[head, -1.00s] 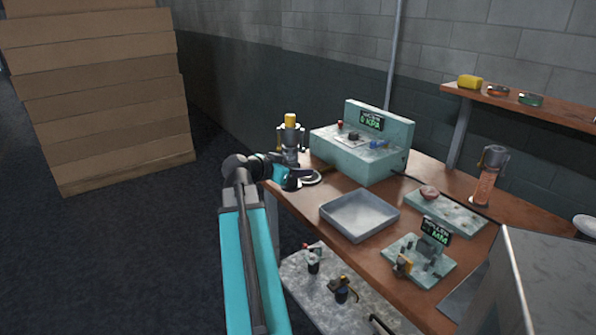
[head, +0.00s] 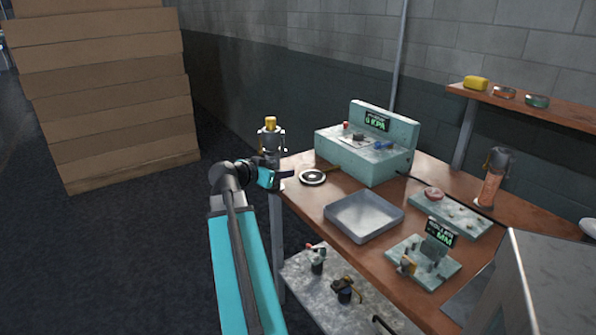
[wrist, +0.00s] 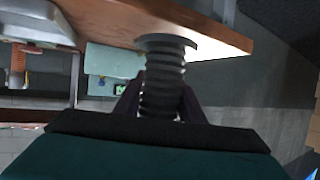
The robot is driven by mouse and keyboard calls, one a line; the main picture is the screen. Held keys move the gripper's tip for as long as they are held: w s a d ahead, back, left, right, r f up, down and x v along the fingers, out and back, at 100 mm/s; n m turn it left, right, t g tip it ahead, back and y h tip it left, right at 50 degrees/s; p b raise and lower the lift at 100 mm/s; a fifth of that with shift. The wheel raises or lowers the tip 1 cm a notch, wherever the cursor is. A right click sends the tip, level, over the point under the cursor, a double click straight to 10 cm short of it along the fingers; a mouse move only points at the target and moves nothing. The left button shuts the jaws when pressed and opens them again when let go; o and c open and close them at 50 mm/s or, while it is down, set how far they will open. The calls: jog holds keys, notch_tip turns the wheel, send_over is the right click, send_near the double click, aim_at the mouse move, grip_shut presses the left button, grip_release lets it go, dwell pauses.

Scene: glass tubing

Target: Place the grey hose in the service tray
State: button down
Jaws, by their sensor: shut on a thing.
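My gripper (head: 282,178) is near the left far corner of the bench. It is shut on the grey hose, whose ribbed body shows between the fingers in the wrist view (wrist: 163,85) with a wide collar at one end. The service tray (head: 345,222), a shallow grey metal tray, sits empty on the bench to the right of and nearer than my gripper.
The wooden bench (head: 308,203) carries a dark disc with a pale rim (head: 312,177), a teal pressure unit (head: 365,160), a teal plate with a gauge (head: 425,265) and an orange glass tube (head: 491,185). A lower shelf (head: 320,295) holds small fittings. Stacked boxes (head: 110,110) stand left.

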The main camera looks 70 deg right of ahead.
jog(key=w+a+f+n+t+y, duration=0.15)
jog(key=w+a+n+t, duration=0.4)
jog(key=w+a, duration=0.9)
jog(key=w+a+n+t+y, duration=0.2)
jog(key=w+a+n+t, duration=0.35)
jog(key=w+a, duration=0.85)
jog(key=w+a+r+n+t+y, duration=0.1)
jog(key=w+a+n+y, duration=0.2)
jog(key=a, duration=0.8)
jog(key=w+a+r+n+t+y, duration=0.2)
jog(key=w+a, duration=0.5)
jog(key=a, duration=0.5)
jog(key=w+a+r+n+t+y, duration=0.1)
jog(key=w+a+n+y, duration=0.3)
jog(key=a, duration=0.8)
jog(key=shift+w+r+t+y, duration=0.15)
jog(key=shift+w+t+y, duration=0.2)
jog(key=shift+w+t, duration=0.35)
jog(key=shift+w+d, duration=0.1)
jog(key=shift+d, duration=0.05)
